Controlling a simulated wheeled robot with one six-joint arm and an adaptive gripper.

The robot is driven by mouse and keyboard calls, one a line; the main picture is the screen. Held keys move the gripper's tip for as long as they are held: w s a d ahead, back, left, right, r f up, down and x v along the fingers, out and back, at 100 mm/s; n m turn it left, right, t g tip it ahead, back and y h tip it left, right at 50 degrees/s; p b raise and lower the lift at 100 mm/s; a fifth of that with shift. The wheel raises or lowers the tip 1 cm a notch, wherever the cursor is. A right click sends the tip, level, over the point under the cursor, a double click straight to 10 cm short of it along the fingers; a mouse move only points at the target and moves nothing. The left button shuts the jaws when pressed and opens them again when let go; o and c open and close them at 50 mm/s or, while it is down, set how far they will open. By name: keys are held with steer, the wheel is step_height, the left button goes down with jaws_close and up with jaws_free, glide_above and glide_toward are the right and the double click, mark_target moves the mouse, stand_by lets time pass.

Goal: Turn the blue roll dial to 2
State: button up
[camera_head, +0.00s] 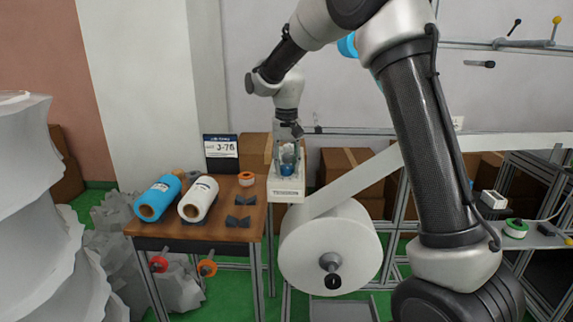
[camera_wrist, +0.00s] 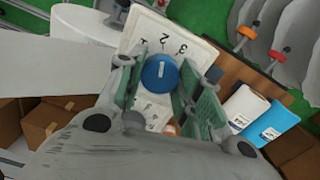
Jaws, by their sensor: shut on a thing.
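The blue dial (camera_head: 287,170) sits on a white control panel (camera_head: 286,186) beside the wooden table. In the wrist view the dial (camera_wrist: 160,76) is round with a short white mark. The digits 2 and 3 show on the panel (camera_wrist: 195,45) above it, with another digit to their left, partly hidden. The mark runs nearly upright in the picture, roughly in line with the 2. My gripper (camera_head: 288,161) reaches down from above, its two green-padded fingers on either side of the dial and shut on it. The finger contact itself is partly hidden.
A blue roll (camera_head: 157,197) and a white roll (camera_head: 198,199) lie on the wooden table (camera_head: 215,232) to the left, with an orange-cored ring (camera_head: 247,179) and dark holders. A J-76 sign (camera_head: 221,150) stands behind. A large white roll (camera_head: 330,245) hangs right of the panel.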

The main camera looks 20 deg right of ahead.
mark_target(286, 166)
steer(key=o, duration=1.1)
steer(key=shift+c, duration=0.2)
step_height(286, 166, up, 12)
